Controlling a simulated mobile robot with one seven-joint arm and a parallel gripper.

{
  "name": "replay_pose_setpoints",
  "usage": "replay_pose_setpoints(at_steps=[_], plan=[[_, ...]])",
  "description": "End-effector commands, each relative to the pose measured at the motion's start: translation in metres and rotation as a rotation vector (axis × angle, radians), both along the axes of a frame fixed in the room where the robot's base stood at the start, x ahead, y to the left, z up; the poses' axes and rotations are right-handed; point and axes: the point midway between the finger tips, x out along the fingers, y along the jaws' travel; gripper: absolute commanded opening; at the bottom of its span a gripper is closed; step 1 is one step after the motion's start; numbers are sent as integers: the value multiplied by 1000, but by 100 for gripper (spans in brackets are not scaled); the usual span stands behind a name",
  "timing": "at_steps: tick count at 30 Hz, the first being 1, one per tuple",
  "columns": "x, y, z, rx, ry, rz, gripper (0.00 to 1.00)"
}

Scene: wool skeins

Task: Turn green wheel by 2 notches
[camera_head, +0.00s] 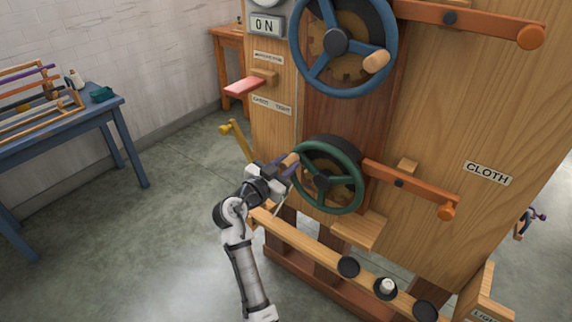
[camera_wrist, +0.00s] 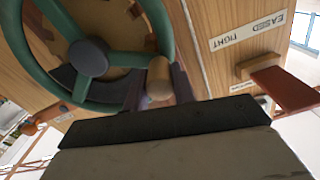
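The green wheel (camera_head: 328,208) is the lower of two spoked wheels on the wooden machine front. Its light wooden handle (camera_head: 290,160) stands at the upper left of the rim. My gripper (camera_head: 287,168) is at this handle. In the wrist view the green wheel (camera_wrist: 92,58) fills the upper left, and the handle (camera_wrist: 159,80) sits between the two purplish fingers of my gripper (camera_wrist: 160,88). The fingers lie close against both sides of the handle and look shut on it. Their tips are partly hidden behind it.
A blue wheel (camera_head: 337,42) is above. An orange lever (camera_head: 415,188) is right of the green wheel, and a pink paddle (camera_head: 245,87) and yellow lever (camera_head: 237,140) are to the left. A wooden rail (camera_head: 318,250) runs below. A blue table (camera_head: 100,115) stands far left; floor between is clear.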

Motion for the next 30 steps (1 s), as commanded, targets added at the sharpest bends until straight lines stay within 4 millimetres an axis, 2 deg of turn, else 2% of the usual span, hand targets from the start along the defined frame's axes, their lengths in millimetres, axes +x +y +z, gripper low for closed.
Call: replay_pose_setpoints(at_steps=[1,5,17,30], plan=[[0,0,0,0,0,0,15],[0,0,0,0,0,0,0],[-2,-1,0,34,-25,1,0],[-14,-17,19,291,-216,2,0]])
